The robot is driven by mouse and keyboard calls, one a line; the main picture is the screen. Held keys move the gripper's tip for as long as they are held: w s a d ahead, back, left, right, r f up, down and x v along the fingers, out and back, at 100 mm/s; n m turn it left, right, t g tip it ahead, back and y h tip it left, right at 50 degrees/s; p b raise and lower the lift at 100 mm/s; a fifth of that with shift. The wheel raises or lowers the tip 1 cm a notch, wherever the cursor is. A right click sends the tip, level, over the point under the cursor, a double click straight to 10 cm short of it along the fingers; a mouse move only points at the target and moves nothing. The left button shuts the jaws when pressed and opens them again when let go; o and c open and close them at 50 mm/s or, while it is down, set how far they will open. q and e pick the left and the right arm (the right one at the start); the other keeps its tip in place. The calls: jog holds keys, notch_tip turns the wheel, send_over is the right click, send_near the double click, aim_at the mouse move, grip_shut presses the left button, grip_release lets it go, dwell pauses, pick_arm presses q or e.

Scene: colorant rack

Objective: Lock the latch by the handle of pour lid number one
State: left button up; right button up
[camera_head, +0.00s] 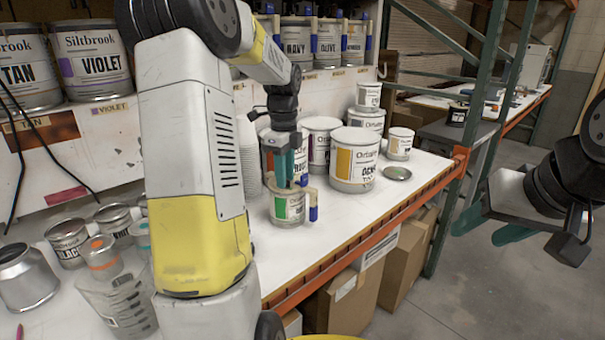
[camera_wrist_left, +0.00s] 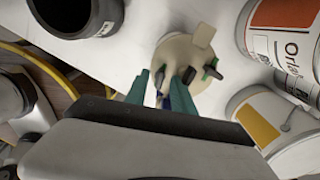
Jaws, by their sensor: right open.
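A small can with a green label (camera_head: 288,208) stands on the white bench. A cream pour lid (camera_wrist_left: 186,52) with a raised tab and several dark latch handles sits on it. Blue latch parts (camera_head: 313,213) hang at the can's side in the head view. My left gripper (camera_head: 288,178) points down at the lid. In the left wrist view its teal fingers (camera_wrist_left: 164,84) are apart at the lid's near edge, with a dark latch handle and a blue part between them. White bench shows beside the left finger. My right gripper (camera_head: 497,228) is open and empty, off the bench's right side.
Larger Ortano cans, one with a yellow label (camera_head: 355,160), stand close behind the green-label can. A loose lid (camera_head: 397,173) lies to the right. A clear beaker (camera_head: 118,300) and small cans stand at the left. The bench front before the can is clear.

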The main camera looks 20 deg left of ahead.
pick_arm(q)
jog(key=shift+r, duration=3.9)
